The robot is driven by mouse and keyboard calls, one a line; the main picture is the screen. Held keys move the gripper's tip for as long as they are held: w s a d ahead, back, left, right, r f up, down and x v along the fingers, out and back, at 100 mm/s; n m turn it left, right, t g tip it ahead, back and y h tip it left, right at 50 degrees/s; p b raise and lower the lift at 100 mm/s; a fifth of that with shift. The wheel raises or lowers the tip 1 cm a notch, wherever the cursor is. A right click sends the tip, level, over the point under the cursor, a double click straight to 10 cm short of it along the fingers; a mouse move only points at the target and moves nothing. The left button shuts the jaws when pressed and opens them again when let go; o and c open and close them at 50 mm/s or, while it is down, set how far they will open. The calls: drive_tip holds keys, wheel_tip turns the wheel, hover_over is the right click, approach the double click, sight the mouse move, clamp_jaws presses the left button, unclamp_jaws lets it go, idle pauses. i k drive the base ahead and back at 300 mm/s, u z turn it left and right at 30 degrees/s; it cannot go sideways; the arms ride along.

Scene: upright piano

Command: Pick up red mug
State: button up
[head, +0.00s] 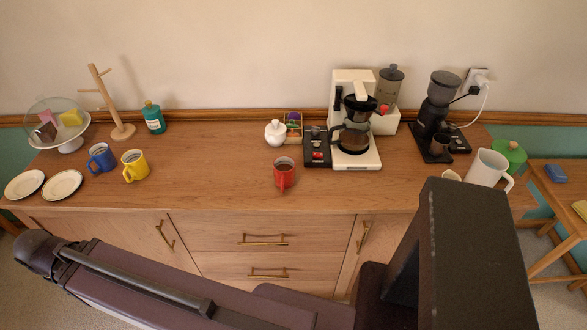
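The red mug (284,173) stands upright on the wooden sideboard top (220,185), near its front edge and about the middle of the picture. Its handle faces the front, and a dark content shows inside. Nothing touches it. My gripper is not in view.
A coffee maker (354,130) stands behind and right of the red mug, beside a dark scale (317,150). A white sugar pot (275,132) is behind it. Blue (101,157) and yellow (135,165) mugs stand left. A white jug (487,168) is right. The top beside the mug is clear.

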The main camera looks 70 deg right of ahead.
sight(284, 167)
drive_tip(key=z, duration=0.1)
drive_tip(key=k, duration=1.35)
drive_tip(key=z, duration=1.2)
drive_tip(key=i, duration=0.5)
drive_tip(key=z, duration=0.15)
